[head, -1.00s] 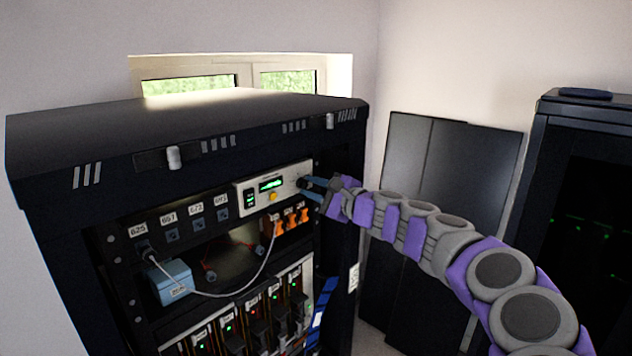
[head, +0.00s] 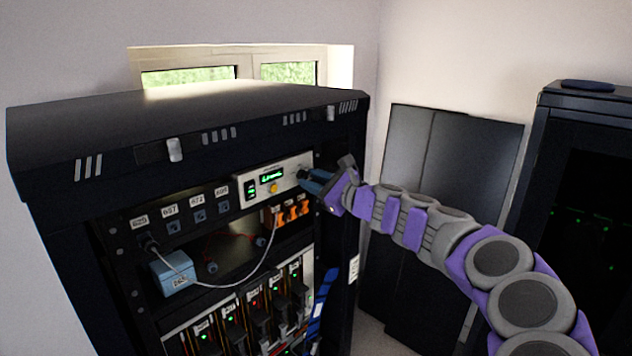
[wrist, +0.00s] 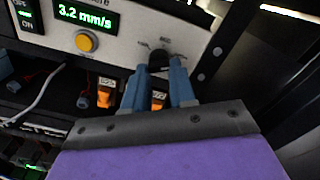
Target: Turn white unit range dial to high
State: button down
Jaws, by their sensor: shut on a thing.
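The white unit (head: 273,181) sits high in the black rack. In the wrist view its white panel (wrist: 130,50) has a green display reading 3.2 mm/s (wrist: 84,18), a yellow button (wrist: 87,41) and an on/off switch (wrist: 26,14). The dark range dial (wrist: 159,58) is at the panel's right end, with small labels around it too blurred to read. My gripper (wrist: 160,72) has its blue fingers on either side of the dial, shut on it. In the head view my gripper (head: 306,178) reaches the unit from the right and hides the dial.
Orange connectors (head: 292,212) sit just below the unit. A blue box (head: 173,272) with a grey cable stands on a lower shelf at left. Numbered sockets (head: 198,213) are left of the unit. The rack's right post (wrist: 222,40) is close beside my gripper.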

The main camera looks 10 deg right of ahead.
jog(key=c, duration=1.3)
grip_release()
jog(key=shift+c, duration=0.2)
jog(key=o, duration=0.4)
jog(key=shift+w+f, duration=0.1)
jog(key=shift+w, duration=0.2)
jog(key=shift+b+v, duration=1.65)
jog(key=shift+v, duration=7)
jog(key=shift+a, duration=0.15)
